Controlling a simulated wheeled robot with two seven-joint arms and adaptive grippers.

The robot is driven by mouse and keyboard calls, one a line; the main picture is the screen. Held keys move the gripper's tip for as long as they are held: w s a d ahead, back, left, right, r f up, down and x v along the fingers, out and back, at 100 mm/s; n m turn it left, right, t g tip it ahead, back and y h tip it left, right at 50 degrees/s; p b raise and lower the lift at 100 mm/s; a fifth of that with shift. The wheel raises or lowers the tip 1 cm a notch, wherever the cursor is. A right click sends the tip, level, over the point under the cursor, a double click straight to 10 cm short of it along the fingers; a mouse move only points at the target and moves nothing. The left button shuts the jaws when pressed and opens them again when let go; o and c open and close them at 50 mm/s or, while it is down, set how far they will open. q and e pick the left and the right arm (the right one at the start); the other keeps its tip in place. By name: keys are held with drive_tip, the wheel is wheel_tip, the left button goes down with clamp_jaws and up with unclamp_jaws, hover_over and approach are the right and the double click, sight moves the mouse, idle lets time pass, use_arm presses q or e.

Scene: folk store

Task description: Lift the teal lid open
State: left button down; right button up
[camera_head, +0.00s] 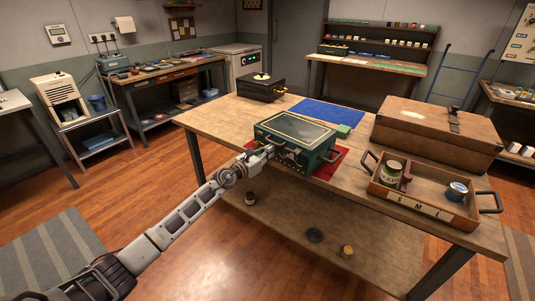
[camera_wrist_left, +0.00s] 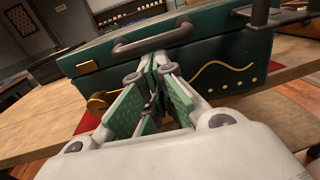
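The teal box (camera_head: 285,151) stands on the wooden table over a red mat, its teal lid (camera_head: 298,130) lying flat and closed, with a dark panel framed in gold on top. In the left wrist view the box front (camera_wrist_left: 215,70) has a gold wavy line and a dark bar handle (camera_wrist_left: 158,40). My left gripper (camera_head: 268,151) is at the box's front left; in the left wrist view its fingertips (camera_wrist_left: 158,62) are close together just below the handle, with no object clearly between them. Whether they touch the box is unclear. My right gripper is out of view.
A black box (camera_head: 262,88) and a blue mat (camera_head: 328,112) lie behind the teal box. A large brown case (camera_head: 436,130) and a wooden tray (camera_head: 420,207) with cans stand to its right.

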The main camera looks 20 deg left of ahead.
sight(273, 143)
use_arm(q)
drive_tip(key=shift+b+x, duration=0.4)
drive_tip(key=shift+x, duration=1.25)
drive_tip(key=shift+s+a, duration=0.15)
drive_tip(key=shift+s, duration=0.2)
idle(0.5)
drive_tip(key=shift+r+p, duration=0.2)
drive_tip(key=shift+p, duration=0.2)
drive_tip(key=shift+r+p, duration=1.2)
drive_tip(key=shift+w+r+p, duration=0.15)
drive_tip(key=shift+r+p, duration=1.1)
drive_tip(key=shift+p, duration=0.05)
